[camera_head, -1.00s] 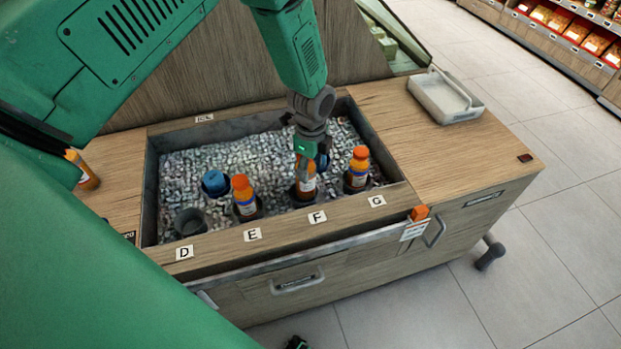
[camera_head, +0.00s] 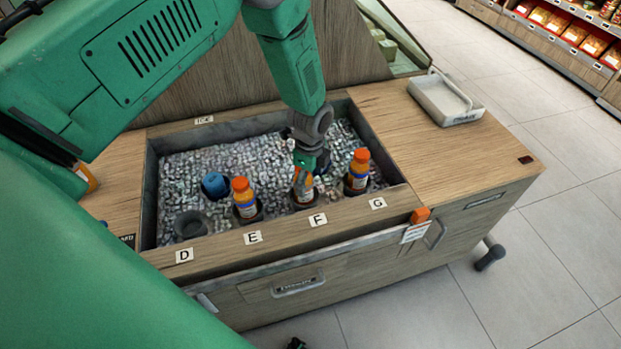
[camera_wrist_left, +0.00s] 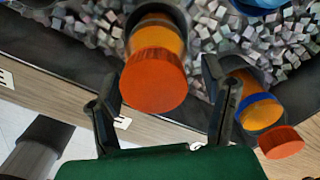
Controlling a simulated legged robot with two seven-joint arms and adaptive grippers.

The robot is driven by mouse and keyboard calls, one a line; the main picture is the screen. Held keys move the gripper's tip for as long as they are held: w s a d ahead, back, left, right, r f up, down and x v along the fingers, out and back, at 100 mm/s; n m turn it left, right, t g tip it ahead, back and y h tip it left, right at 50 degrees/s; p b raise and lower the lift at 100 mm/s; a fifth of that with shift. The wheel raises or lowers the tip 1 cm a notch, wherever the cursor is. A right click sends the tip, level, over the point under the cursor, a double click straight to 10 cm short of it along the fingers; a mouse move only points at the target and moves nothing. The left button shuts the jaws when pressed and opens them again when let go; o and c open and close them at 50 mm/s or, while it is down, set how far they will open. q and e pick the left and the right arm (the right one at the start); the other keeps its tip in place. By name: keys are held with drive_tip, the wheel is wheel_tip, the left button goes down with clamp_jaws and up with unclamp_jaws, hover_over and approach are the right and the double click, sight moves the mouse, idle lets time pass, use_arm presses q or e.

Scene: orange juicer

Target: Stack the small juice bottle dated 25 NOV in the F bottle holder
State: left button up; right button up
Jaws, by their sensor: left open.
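An orange juice bottle (camera_head: 304,199) stands in the F bottle holder, marked by the F label (camera_head: 318,220). My left gripper (camera_head: 303,181) is directly above it and partly hides it. In the left wrist view the orange cap (camera_wrist_left: 153,80) lies between the two spread fingers of my left gripper (camera_wrist_left: 160,105), with gaps on both sides. Similar bottles stand in the E holder (camera_head: 244,199) and the G holder (camera_head: 357,172); the G bottle (camera_wrist_left: 258,108) also shows in the left wrist view. The date on each bottle is too small to read. My right gripper is not visible.
The D holder (camera_head: 190,226) is empty. A blue-capped item (camera_head: 214,185) stands behind it in the ice (camera_head: 250,150). Another blue item is partly hidden behind my left gripper.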

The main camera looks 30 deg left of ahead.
use_arm(q)
wheel_tip(320, 180, up, 12)
idle(0.4)
drive_tip(key=shift+a+f, duration=0.1)
drive_tip(key=shift+f, duration=0.05)
